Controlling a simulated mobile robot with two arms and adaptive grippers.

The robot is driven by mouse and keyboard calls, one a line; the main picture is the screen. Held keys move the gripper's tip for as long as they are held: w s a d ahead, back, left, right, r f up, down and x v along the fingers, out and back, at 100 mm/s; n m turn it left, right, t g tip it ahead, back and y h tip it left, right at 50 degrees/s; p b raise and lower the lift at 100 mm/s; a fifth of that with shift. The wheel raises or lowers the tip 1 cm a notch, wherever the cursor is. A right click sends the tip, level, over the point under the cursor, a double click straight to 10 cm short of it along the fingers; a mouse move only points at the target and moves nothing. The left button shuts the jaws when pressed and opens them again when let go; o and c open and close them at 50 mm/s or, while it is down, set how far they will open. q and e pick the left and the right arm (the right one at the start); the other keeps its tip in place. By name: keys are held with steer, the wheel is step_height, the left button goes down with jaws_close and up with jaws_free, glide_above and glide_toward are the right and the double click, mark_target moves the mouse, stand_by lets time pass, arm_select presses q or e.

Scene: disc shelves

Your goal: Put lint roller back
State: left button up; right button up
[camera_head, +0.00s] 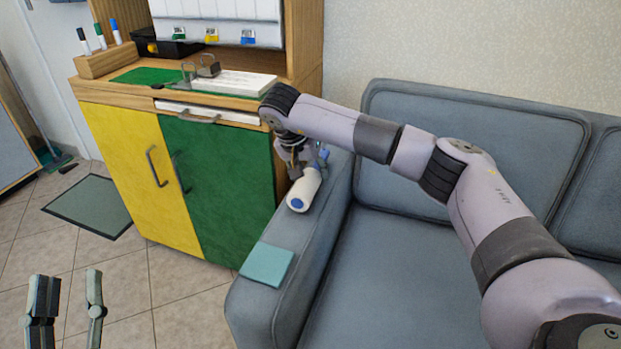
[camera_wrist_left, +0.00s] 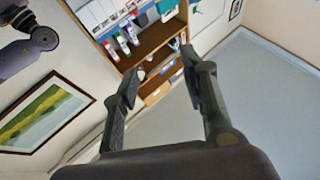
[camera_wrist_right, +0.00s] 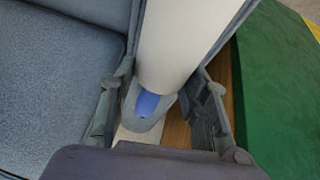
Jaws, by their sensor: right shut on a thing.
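The lint roller (camera_head: 306,187) has a white cylinder with a blue end. It lies over the left armrest of the grey sofa (camera_head: 262,312) in the head view. My right gripper (camera_head: 300,163) is shut on it from above, at its far end; the fingers are partly hidden by the wrist. In the right wrist view the white roller (camera_wrist_right: 178,45) stretches away between the fingers (camera_wrist_right: 160,115), with a grey and blue part (camera_wrist_right: 147,104) nearest. My left gripper (camera_head: 65,310) is open and empty above the floor at the lower left. It also shows open in the left wrist view (camera_wrist_left: 160,80).
A teal cloth (camera_head: 267,264) lies on the armrest's front. A cabinet with yellow and green doors (camera_head: 228,185) stands beside the sofa. Its top holds a white stack (camera_head: 235,84), a black tray (camera_head: 165,47) and a wooden marker block (camera_head: 105,63). A mat (camera_head: 88,206) lies on open floor.

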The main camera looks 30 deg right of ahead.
mark_target(308, 170)
steer(key=shift+f, duration=0.55)
arm_select(q)
steer(key=shift+s+r+t, duration=0.4)
steer(key=shift+r+t, duration=0.1)
steer(key=shift+r, duration=0.15)
arm_select(e)
steer(key=shift+f, duration=0.15)
steer(key=o, duration=1.1)
arm_select(q)
steer(key=shift+f, duration=0.1)
arm_select(e)
steer(key=shift+o, duration=0.2)
steer(key=shift+a+r, duration=0.1)
steer(key=shift+r, duration=0.35)
steer(key=p+v, duration=0.2)
steer(key=v, duration=0.4)
arm_select(q)
step_height(308, 170, down, 16)
steer(key=w+a+g+y+p, duration=0.1)
steer(key=a+g+y, duration=0.1)
steer(key=g, duration=0.8)
steer(key=shift+r+y+p, duration=0.25)
steer(key=shift+y+p, duration=0.1)
steer(key=shift+y, duration=0.25)
arm_select(e)
steer(key=v, duration=0.5)
steer(key=shift+s+a+r, duration=0.1)
steer(key=shift+r, duration=0.05)
